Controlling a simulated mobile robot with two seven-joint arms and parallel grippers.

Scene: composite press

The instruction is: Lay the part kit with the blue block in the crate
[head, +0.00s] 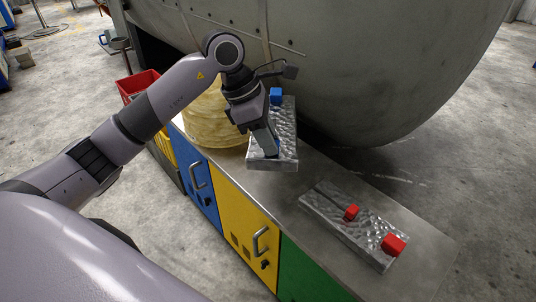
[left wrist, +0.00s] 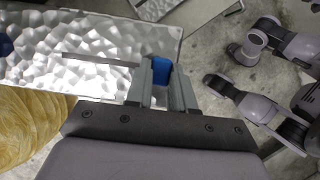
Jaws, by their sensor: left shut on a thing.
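The part kit with blue blocks is a silver, dimpled slab (head: 287,127) at the middle of the head view, above the cabinet top. One blue block (head: 276,96) sits at its far end. My left gripper (head: 270,147) is shut on the other blue block, at the near end; that block (left wrist: 161,70) shows between the fingers in the left wrist view. I cannot tell whether the slab touches the cabinet top. A red crate (head: 138,84) stands at the left, behind my left arm. My right gripper is not in view.
A second silver slab with red blocks (head: 352,212) lies on the cabinet top (head: 420,238) at right. A yellowish roll (head: 215,118) stands just left of the held slab. A large grey curved body (head: 380,60) rises behind. A yellow crate (head: 164,148) shows below the red one.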

